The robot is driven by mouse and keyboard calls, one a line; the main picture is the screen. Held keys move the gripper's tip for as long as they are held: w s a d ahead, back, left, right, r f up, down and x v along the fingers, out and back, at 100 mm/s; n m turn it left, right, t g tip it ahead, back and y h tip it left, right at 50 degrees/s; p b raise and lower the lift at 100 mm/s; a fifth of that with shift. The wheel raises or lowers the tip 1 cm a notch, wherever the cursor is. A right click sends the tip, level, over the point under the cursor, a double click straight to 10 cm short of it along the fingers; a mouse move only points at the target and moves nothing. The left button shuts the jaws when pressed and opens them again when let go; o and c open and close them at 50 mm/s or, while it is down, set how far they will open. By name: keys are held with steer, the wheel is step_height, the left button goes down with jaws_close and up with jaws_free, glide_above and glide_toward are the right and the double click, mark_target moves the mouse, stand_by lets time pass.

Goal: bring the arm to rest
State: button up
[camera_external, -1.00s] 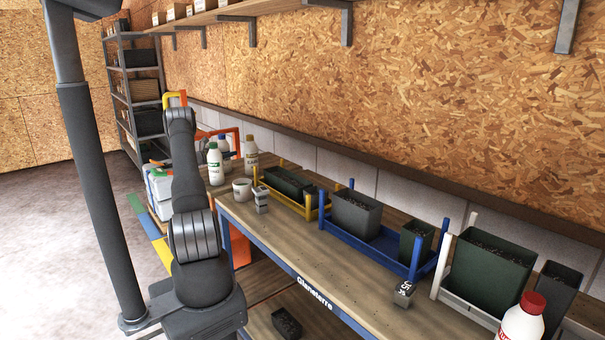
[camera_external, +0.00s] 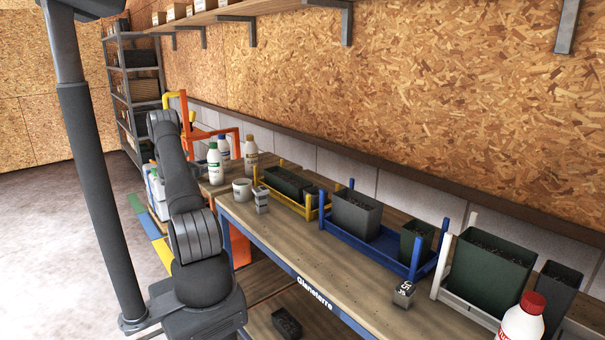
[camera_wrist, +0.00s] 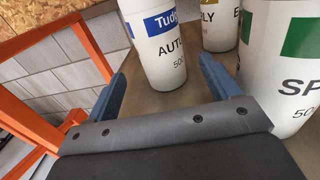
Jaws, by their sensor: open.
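My arm (camera_external: 178,180) stands at the left of the bench in the external view; my gripper is hidden there behind the arm. In the wrist view my gripper (camera_wrist: 163,66) is open, with its two blue fingers spread apart. A white bottle with a blue label (camera_wrist: 155,45) stands upright ahead and shows between the fingers. I cannot tell how far it is from them, and nothing looks gripped. A green-labelled white bottle (camera_wrist: 285,75) stands to the right, and a third bottle with a yellowish label (camera_wrist: 219,27) stands behind.
An orange frame (camera_wrist: 25,122) is at the left in the wrist view. On the bench, a white cup (camera_external: 242,188) and a small grey box (camera_external: 261,200) stand near the bottles. Yellow (camera_external: 290,206), blue (camera_external: 365,252) and white (camera_external: 465,310) racks hold dark planters further right.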

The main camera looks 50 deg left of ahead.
mark_target(227, 158)
steer(key=shift+s, duration=1.1)
steer(key=w, duration=1.2)
steer(key=shift+a+r, duration=0.4)
steer(key=shift+y, duration=0.3)
steer(key=r, duration=1.8)
steer(key=shift+s+r, duration=0.1)
steer(key=shift+s, duration=0.1)
steer(key=s+r+n+g+y, duration=0.6)
steer(key=s+r+n+y, duration=0.45)
steer(key=s+r, duration=0.6)
steer(key=s+d+r+n+g+y, duration=0.1)
steer(key=s+d+r+g+y, duration=0.2)
steer(key=s, duration=0.5)
steer(key=shift+d+r+n+g+y, duration=0.2)
steer(key=shift+d+n+g+y, duration=0.15)
steer(key=shift+d+g+y, duration=0.3)
steer(key=shift+a, duration=0.1)
